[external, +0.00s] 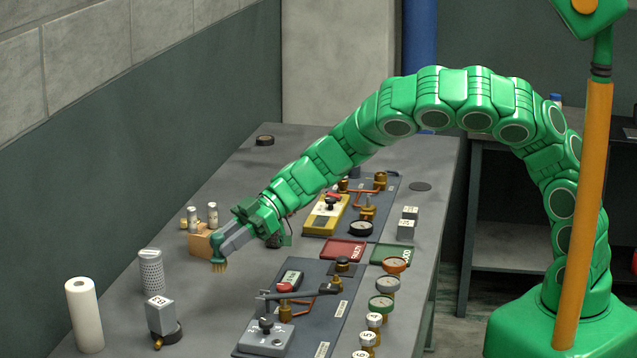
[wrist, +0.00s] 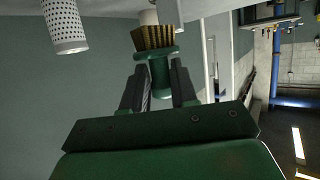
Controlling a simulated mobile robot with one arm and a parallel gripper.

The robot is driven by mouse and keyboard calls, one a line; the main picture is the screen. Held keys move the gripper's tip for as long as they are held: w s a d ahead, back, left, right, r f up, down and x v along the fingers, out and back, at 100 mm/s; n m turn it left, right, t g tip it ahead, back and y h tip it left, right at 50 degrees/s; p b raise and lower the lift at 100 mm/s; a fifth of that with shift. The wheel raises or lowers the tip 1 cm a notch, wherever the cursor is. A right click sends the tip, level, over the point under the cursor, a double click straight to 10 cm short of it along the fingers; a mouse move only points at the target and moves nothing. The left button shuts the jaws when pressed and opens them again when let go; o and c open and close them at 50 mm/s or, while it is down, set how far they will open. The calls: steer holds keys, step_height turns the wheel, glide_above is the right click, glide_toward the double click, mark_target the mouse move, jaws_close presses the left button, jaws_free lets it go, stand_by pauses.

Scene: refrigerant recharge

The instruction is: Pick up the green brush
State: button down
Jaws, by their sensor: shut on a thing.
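The green brush (external: 218,257) has a short green body and tan bristles. My gripper (external: 222,240) is shut on it at the left part of the grey bench. In the external view the bristles point down, and I cannot tell whether they touch the bench top. In the wrist view the brush (wrist: 157,65) stands between the two dark fingers of my gripper (wrist: 158,88), with its bristles at the far end. The fingers hide part of the brush's body.
An orange-brown block (external: 200,241) stands close behind the brush, with small cylinders (external: 212,214) beyond it. A perforated cylinder (external: 151,271), a white roll (external: 84,314) and a grey box (external: 160,315) stand nearer the front left. Panels with gauges (external: 310,300) fill the bench's right side.

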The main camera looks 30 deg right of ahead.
steer(key=s+d+r, duration=0.2)
steer(key=s+d, duration=0.1)
steer(key=d, duration=0.2)
steer(key=shift+s+r, duration=0.35)
steer(key=shift+s, duration=0.05)
